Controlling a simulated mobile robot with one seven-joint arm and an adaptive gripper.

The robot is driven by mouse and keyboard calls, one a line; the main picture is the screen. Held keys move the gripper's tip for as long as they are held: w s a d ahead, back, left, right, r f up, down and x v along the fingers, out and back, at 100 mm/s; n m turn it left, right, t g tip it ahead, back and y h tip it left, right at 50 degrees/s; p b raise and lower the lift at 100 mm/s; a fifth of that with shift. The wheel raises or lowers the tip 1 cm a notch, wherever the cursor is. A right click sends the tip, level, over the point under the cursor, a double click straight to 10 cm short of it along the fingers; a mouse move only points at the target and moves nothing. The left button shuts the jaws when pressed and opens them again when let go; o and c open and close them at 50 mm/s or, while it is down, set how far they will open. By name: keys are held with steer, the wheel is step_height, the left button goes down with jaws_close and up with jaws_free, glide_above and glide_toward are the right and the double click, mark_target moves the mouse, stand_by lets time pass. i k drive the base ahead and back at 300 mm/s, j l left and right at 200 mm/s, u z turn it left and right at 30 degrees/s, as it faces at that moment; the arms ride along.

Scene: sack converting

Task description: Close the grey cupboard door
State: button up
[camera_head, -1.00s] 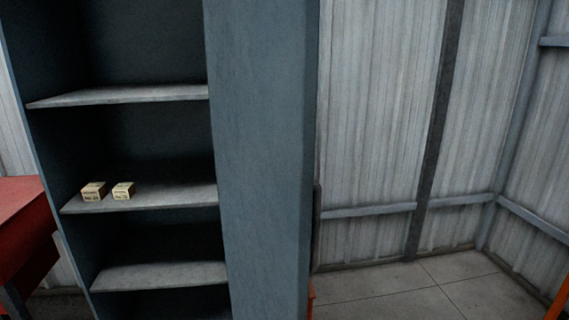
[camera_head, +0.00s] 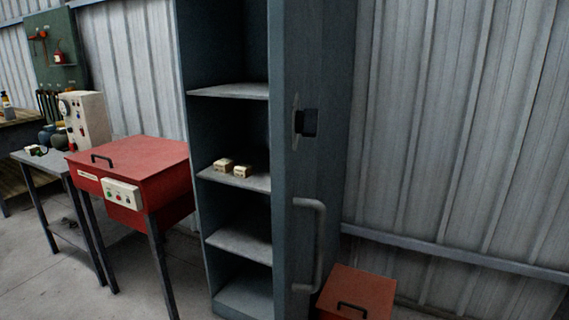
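The grey cupboard (camera_head: 229,296) stands in the middle of the head view with its shelves showing. Its grey door (camera_head: 290,172) stands open on the right side, seen at a steep angle. The door has a long grey handle (camera_head: 321,245) low down and a dark latch or knob (camera_head: 307,123) above it. Two small cartons (camera_head: 223,165) sit on a middle shelf. My gripper is not in the frame.
A red cabinet (camera_head: 140,160) on dark legs stands left of the cupboard. A lower red box (camera_head: 357,290) with a black handle stands right of the door, close to it. A grey side table (camera_head: 45,165) is further left. Floor is clear at front left.

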mark_target(294, 27)
steer(key=l, duration=0.5)
steer(key=k+l+z, duration=0.15)
steer(key=k, duration=0.25)
steer(key=k+l+z, duration=0.2)
steer(key=k+l, duration=0.2)
